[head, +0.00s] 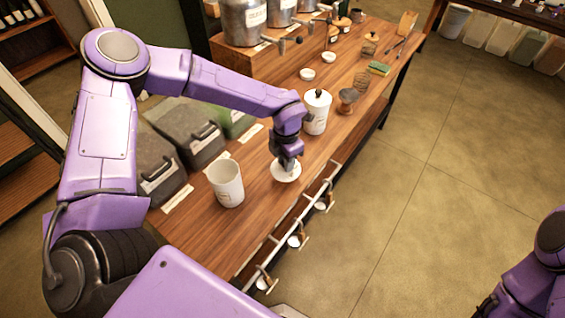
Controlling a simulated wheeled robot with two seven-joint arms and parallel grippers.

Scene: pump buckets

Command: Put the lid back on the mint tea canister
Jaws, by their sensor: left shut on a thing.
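An open white canister (228,185) stands upright on the wooden table, without a lid. I cannot read its label. My left gripper (287,163) points down to the right of it and is shut on a round white lid (280,175). The fingers hide the middle of the lid, and I cannot tell whether the lid touches the table. A second white canister (316,114) stands behind the gripper with its lid on and a dark knob on top. My right arm shows only in part at the lower right; its gripper is out of view.
Dark lidded bins (187,130) line the left of the table (255,215). Metal urns with taps (243,20) stand on a wooden riser at the back. A brush (347,100), small white bowls and a sponge (379,68) lie farther back. Wood between canister and lid is clear.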

